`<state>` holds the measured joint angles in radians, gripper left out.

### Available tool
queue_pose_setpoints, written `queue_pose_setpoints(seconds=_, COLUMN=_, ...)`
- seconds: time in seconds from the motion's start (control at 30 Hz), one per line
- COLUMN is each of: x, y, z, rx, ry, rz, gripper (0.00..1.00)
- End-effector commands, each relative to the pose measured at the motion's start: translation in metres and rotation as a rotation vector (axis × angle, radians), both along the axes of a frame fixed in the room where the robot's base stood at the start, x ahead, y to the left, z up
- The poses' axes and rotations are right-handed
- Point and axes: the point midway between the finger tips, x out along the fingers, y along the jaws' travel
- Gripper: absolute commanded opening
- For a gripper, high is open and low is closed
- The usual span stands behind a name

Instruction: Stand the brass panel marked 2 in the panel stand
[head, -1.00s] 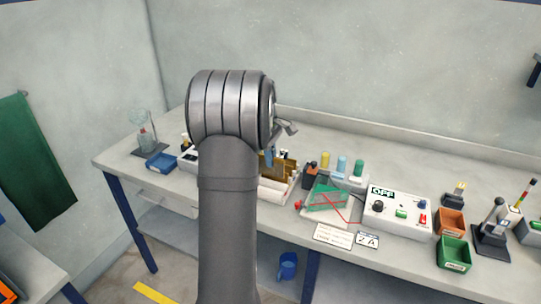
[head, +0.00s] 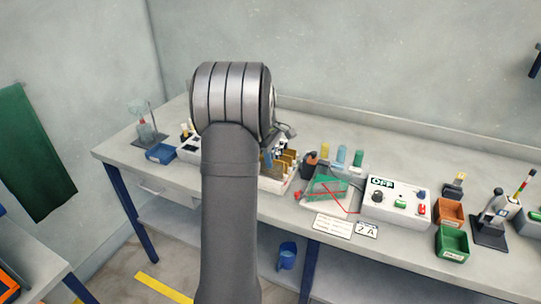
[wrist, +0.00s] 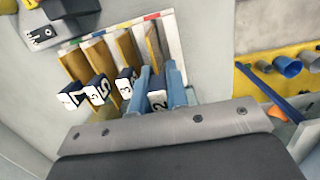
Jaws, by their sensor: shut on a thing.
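My gripper (wrist: 160,90) has blue fingers and is shut on the black-and-white tag of the panel marked 2 (wrist: 157,103). I cannot tell whether the held panel is seated in a slot.
Left of the rack stand a blue bin (head: 160,153) and a glass piece on a stand. Right of it are coloured cylinders, a clear tray with a green board (head: 325,188) and a control box marked OFF (head: 395,200). A blue cup (head: 287,256) sits below the bench.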

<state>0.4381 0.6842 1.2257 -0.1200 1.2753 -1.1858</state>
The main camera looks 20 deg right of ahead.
Motion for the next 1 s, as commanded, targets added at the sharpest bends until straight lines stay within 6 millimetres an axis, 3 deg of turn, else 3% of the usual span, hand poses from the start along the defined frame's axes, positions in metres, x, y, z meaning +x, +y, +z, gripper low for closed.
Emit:
queue_pose_setpoints(seconds=0.6, x=0.0, y=0.0, z=-0.027, rx=0.0, ry=0.0, rz=0.0, gripper=0.0)
queue_pose_setpoints(seconds=1.0, x=0.0, y=0.0, z=-0.034, rx=0.0, ry=0.0, rz=0.0, gripper=0.0)
